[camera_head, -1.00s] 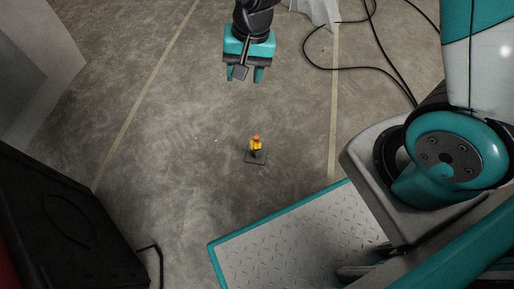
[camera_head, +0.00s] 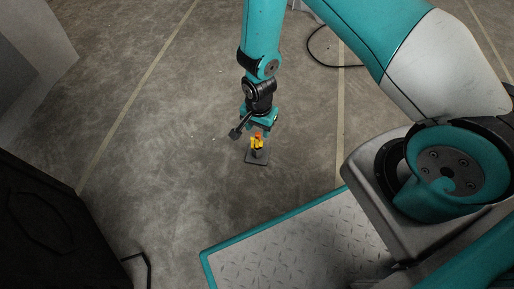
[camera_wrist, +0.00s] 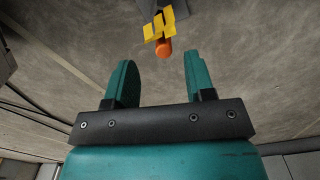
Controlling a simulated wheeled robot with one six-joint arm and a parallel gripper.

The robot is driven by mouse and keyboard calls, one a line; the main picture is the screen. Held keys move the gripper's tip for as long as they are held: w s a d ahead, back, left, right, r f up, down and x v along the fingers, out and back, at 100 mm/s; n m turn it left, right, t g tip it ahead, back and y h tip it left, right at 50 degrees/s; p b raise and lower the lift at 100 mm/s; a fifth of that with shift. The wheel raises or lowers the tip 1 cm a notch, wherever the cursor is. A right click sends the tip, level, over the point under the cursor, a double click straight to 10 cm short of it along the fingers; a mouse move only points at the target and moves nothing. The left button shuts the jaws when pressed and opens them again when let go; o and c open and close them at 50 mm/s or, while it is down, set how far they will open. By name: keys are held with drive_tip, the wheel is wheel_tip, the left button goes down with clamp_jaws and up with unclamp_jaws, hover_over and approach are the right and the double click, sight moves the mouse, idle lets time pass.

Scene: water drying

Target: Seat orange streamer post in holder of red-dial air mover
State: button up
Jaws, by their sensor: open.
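The orange-topped post with yellow streamers (camera_head: 257,142) stands on a small dark base plate (camera_head: 256,160) on the concrete floor. In the wrist view its orange end (camera_wrist: 164,47) and yellow strips (camera_wrist: 158,25) show just beyond the fingertips, roughly midway between the two fingers. My gripper (camera_head: 262,129) is close above and beside the post in the head view; in the wrist view (camera_wrist: 163,72) the teal fingers are apart with nothing between them. Whether a finger touches the post cannot be told. No red dial or holder is clearly visible.
A large black box-like unit (camera_head: 50,225) stands at the lower left, with a thin metal bar (camera_head: 147,262) beside it. A grey panel (camera_head: 30,45) is at the upper left. Black cable (camera_head: 322,50) lies at the back. The floor around the post is clear.

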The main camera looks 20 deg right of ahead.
sight(257, 134)
drive_tip(key=shift+w+a+f+b, duration=0.1)
drive_tip(key=shift+w+f+b, duration=0.05)
drive_tip(key=shift+f+b, duration=1.4)
drive_tip(key=shift+w+f+b, duration=0.1)
drive_tip(key=shift+f+b, duration=1)
drive_tip(key=shift+f, duration=0.85)
drive_tip(key=shift+r, duration=0.1)
clamp_jaws()
